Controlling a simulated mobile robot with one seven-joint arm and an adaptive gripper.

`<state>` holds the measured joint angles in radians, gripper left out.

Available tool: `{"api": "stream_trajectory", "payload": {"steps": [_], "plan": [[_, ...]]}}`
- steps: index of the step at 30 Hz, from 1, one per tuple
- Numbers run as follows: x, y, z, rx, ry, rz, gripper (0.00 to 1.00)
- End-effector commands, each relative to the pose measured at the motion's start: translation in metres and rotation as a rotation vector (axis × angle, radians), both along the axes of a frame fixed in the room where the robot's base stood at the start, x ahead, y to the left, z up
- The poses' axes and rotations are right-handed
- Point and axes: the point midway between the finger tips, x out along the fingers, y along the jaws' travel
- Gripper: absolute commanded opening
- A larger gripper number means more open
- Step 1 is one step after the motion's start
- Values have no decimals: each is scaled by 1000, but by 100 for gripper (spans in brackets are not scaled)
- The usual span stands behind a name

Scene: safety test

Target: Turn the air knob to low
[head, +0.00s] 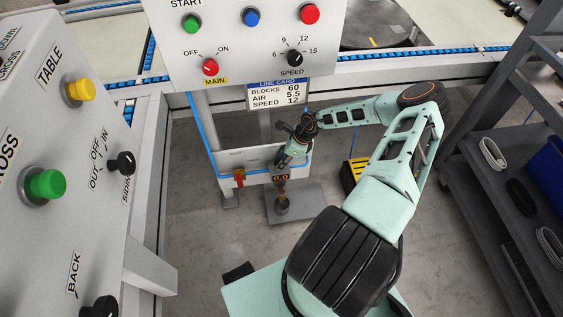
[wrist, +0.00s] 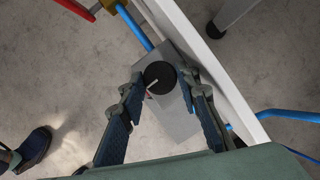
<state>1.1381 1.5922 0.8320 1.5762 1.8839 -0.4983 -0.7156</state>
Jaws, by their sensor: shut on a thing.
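The air knob (wrist: 160,75) is a round black knob with a pale pointer line, seen from above in the wrist view. The pointer slants toward the lower left, with a small red mark near its end. My gripper (wrist: 163,82) has one finger on each side of the knob and is shut on it. In the head view my gripper (head: 281,164) points down at the front of the low white panel (head: 249,157). It hides the knob there, and a dark and brownish fitting (head: 282,189) shows just below. I cannot read any low marking.
A red-handled valve (head: 239,178) sits left of my gripper. A line card (head: 278,95) reads BLOCKS 60, AIR 5.5, SPEED 12. Above it is the main control box (head: 245,40); another button box (head: 60,140) stands left. A dark shelf (head: 490,190) stands right. Blue hoses run nearby.

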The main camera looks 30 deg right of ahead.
Motion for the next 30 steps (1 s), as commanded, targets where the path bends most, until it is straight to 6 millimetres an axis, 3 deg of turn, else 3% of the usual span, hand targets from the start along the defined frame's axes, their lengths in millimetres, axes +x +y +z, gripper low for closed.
{"api": "stream_trajectory", "payload": {"steps": [15, 16, 20, 30], "plan": [[0, -2, 0, -3, -1, 17, 6], [0, -2, -1, -3, -1, 17, 31], [0, -1, 0, -3, -1, 16, 45], [1, -2, 2, -3, -3, 16, 47]]}}
